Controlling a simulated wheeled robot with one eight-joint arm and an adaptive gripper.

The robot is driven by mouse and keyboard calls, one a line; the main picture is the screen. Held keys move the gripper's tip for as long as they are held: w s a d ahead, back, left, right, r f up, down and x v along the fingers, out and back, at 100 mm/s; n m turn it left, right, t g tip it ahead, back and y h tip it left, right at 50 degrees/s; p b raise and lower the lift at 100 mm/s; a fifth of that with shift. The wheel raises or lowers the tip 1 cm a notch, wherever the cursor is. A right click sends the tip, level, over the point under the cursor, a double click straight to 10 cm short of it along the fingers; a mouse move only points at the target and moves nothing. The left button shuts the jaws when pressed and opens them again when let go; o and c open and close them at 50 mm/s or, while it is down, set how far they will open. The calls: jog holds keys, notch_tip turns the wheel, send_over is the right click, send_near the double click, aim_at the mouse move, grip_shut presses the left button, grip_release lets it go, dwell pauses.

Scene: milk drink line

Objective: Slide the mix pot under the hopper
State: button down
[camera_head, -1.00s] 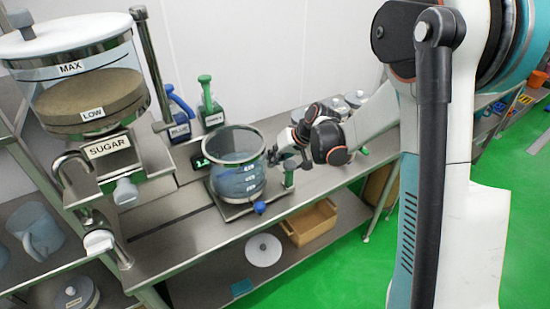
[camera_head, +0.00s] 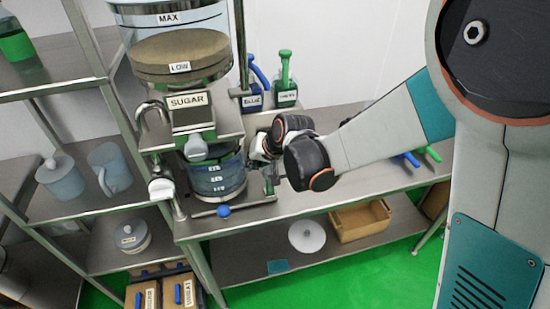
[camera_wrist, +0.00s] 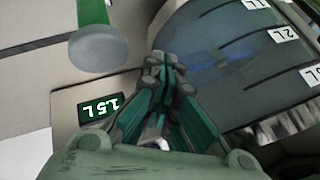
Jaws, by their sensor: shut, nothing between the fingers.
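The mix pot (camera_head: 217,180) is a clear pot with white volume marks and bluish contents. It stands upright on a metal sliding platform (camera_head: 255,200) with a blue knob (camera_head: 223,210) at its front. The sugar hopper (camera_head: 178,55) is above it, its outlet overlapping the pot's upper left in the head view. My gripper (camera_head: 262,160) is shut and empty, close against the pot's right side. In the wrist view the closed fingers (camera_wrist: 165,68) lie beside the pot wall (camera_wrist: 230,60); contact is unclear.
Blue (camera_head: 252,98) and green (camera_head: 286,92) handled containers stand behind the pot. The bench (camera_head: 345,185) to the right is mostly clear. A wooden box (camera_head: 360,220) and a white disc (camera_head: 307,236) are on the lower shelf. Shelves with jugs stand left.

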jog(key=shift+s+a, duration=0.2)
jog(key=shift+a, duration=0.35)
jog(key=shift+s+a, duration=0.15)
jog(key=shift+a, duration=0.4)
